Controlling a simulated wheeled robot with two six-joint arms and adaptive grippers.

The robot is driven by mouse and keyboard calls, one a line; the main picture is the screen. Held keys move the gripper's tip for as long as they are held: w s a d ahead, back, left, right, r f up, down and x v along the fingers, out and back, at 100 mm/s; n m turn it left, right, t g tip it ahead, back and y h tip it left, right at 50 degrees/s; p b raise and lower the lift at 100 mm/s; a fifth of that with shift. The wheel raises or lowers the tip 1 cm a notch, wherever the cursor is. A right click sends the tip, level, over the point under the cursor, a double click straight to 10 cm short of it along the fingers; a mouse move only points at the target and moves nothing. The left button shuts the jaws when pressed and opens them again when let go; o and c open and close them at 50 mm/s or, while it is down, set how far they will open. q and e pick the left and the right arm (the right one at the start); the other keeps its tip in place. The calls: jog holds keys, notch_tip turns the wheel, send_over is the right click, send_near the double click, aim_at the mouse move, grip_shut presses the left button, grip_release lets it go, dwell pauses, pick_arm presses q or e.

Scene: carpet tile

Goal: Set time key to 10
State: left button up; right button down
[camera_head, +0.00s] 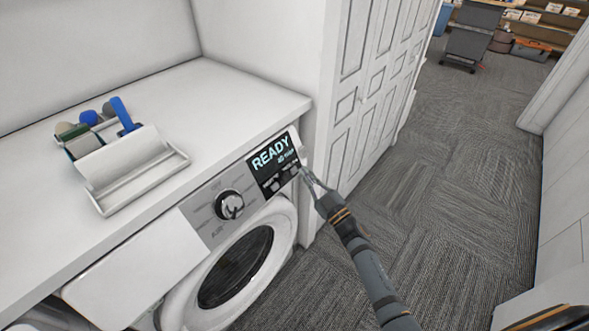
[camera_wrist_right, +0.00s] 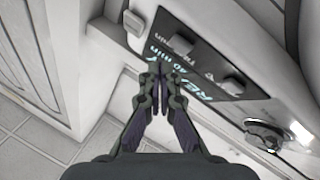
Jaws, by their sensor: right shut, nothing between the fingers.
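The machine's dark display (camera_head: 273,164) reads "READY" with a smaller line below it, which reads "40 min" in the wrist view (camera_wrist_right: 185,75). Small keys sit below the text; one key (camera_wrist_right: 176,46) and another key (camera_wrist_right: 234,86) show in the wrist view, with labels too blurred to read surely. A further pale knob or key (camera_wrist_right: 134,23) is at the panel's end. My right gripper (camera_head: 308,174) is shut and empty at the panel's right end; in the wrist view its fingertips (camera_wrist_right: 160,72) overlap the display edge. Contact cannot be told. My left gripper is out of view.
A round dial (camera_head: 230,205) sits left of the display, above the round door (camera_head: 236,266). The white countertop (camera_head: 215,88) holds a white tray (camera_head: 178,160) with brushes. White panelled doors (camera_head: 372,85) stand behind. Carpet (camera_head: 440,190) is clear at right.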

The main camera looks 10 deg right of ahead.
jog(key=s+d+r+p, duration=0.1)
jog(key=s+d+p, duration=0.1)
jog(key=shift+s+d+r, duration=0.1)
jog(key=shift+s+r, duration=0.3)
dwell(2.1)
jog(key=s+d+r+b, duration=0.1)
jog(key=b, duration=0.2)
jog(key=s+d+b, duration=0.1)
jog(key=b, duration=0.2)
jog(key=shift+s+r, duration=0.35)
jog(key=shift+r, duration=0.05)
jog(key=shift+w+f+b, duration=0.1)
jog(key=shift+w+b, duration=0.05)
jog(key=shift+b, duration=0.15)
